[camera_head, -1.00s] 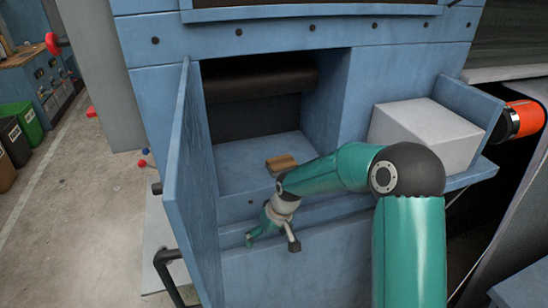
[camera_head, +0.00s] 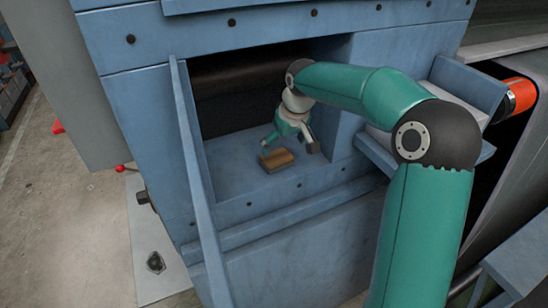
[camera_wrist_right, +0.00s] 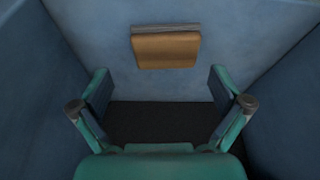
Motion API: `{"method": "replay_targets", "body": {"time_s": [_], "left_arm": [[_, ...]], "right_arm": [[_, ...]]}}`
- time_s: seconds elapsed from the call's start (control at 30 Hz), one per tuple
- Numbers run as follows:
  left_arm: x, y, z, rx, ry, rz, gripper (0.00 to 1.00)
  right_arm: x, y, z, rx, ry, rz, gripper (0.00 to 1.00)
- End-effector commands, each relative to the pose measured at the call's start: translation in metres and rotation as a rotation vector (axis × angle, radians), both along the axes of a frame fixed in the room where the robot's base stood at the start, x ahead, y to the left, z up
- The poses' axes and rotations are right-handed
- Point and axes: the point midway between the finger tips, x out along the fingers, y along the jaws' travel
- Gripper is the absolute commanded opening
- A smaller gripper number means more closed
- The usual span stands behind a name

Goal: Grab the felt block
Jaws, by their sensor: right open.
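The felt block (camera_head: 277,161) is a small tan-brown block with a greyish strip along one edge. It lies on the floor of the blue compartment (camera_head: 235,180). It also shows in the right wrist view (camera_wrist_right: 166,48), ahead of the fingers and roughly centred. My right gripper (camera_head: 289,146) is inside the compartment, just above and behind the block in the head view. Its fingers are spread wide and empty in the right wrist view (camera_wrist_right: 160,106), apart from the block. My left gripper is in neither view.
An open blue door (camera_head: 192,180) stands at the compartment's left. The compartment's side wall (camera_head: 338,105) is close on the right. A dark roller (camera_head: 225,85) lies across the back. A pale box (camera_head: 384,139) sits on a shelf at right, mostly behind my arm.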

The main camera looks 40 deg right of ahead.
Motion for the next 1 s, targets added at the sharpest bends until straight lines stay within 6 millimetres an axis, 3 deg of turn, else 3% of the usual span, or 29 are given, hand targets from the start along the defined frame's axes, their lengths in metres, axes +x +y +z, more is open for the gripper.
{"method": "replay_targets", "body": {"time_s": [0.4, 0.67, 0.9, 1.0], "left_arm": [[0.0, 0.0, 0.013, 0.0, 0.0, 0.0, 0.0], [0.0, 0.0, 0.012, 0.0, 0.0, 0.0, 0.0], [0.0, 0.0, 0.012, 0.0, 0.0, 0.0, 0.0], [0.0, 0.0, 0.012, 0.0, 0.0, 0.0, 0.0]], "right_arm": [[0.019, 0.004, -0.047, 0.001, 0.001, 0.013, 1.0], [0.02, 0.004, -0.05, 0.0, -0.001, 0.013, 1.0], [0.021, 0.005, -0.05, 0.0, -0.001, 0.014, 0.62], [0.021, 0.005, -0.049, -0.001, -0.001, 0.015, 0.58]]}}
